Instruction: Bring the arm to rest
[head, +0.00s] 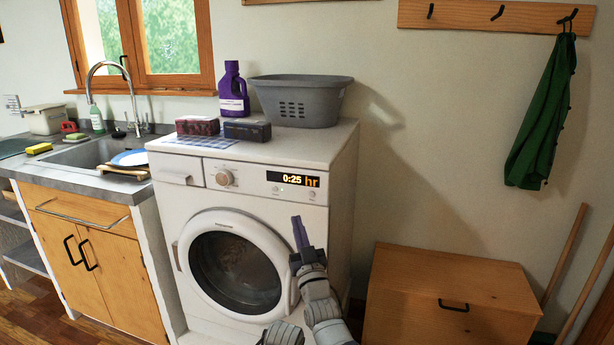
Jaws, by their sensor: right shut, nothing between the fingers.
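My right gripper (301,233) shows at the lower middle of the head view, with its fingers pointing up. It is shut and empty. It is in front of the right side of the washing machine (320,225), overlapping the right edge of the round door in the picture. I cannot tell whether it touches the machine. The round door (238,264) looks shut, and the display (293,179) reads 0:25 hr. My left gripper is not in view.
On the machine stand a grey basket (300,100), a purple bottle (233,90) and two small boxes, dark red (198,126) and dark grey (247,130). A wooden chest (450,295) stands at right. A sink counter (90,185) is at left. A green cloth (543,115) hangs at right.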

